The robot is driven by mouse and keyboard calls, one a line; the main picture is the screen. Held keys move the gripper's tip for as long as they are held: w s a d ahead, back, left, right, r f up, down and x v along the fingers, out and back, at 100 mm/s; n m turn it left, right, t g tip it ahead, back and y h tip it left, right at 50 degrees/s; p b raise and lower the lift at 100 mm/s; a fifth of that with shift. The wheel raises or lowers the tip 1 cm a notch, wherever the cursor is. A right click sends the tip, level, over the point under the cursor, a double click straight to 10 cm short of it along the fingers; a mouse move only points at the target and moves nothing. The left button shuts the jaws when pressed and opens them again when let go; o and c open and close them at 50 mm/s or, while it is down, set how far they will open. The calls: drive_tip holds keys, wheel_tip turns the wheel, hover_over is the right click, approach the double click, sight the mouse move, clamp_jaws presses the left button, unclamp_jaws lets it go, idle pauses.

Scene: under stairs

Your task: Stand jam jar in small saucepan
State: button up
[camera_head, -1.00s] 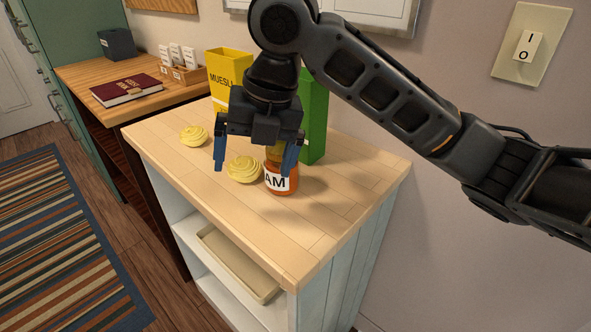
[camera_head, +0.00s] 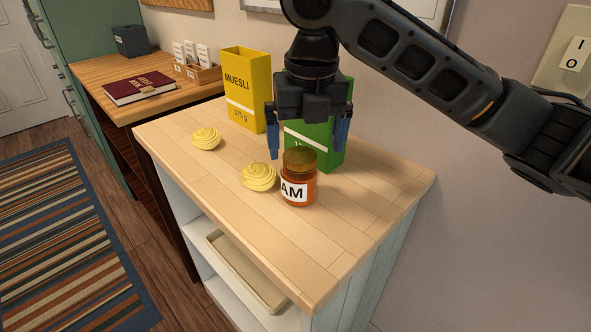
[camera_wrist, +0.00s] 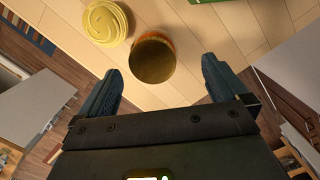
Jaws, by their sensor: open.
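The jam jar (camera_head: 299,187) stands upright on the wooden worktop, with orange-red contents, a white label reading "AM" and a brown-gold lid. My gripper (camera_head: 307,150) is open and empty, pointing down above and slightly behind the jar, its blue fingers spread wide. In the wrist view the jar's lid (camera_wrist: 153,58) lies just beyond the gap between my fingertips (camera_wrist: 163,80). The jar is not between the fingers in that view. No small saucepan shows in any view.
A yellow swirled bun-like thing (camera_head: 259,177) sits close left of the jar; another (camera_head: 206,139) lies farther back. A yellow muesli box (camera_head: 246,90) and a green box (camera_head: 318,140) stand at the back. The worktop's front right (camera_head: 335,235) is clear.

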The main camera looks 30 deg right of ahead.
sight(299, 172)
drive_tip(key=shift+w+a+f, duration=0.1)
drive_tip(key=shift+w+f, duration=0.1)
drive_tip(key=shift+f, duration=1.05)
drive_tip(key=shift+w+a+f, duration=0.1)
drive_tip(key=shift+w+f, duration=0.1)
drive_tip(key=shift+f, duration=1.1)
drive_tip(key=shift+w+a+f, duration=0.1)
drive_tip(key=shift+w+f, duration=0.1)
drive_tip(key=shift+f, duration=1.05)
drive_tip(key=c, duration=1.5)
drive_tip(key=shift+c, duration=0.7)
drive_tip(key=shift+r, duration=0.1)
drive_tip(key=shift+r, duration=0.1)
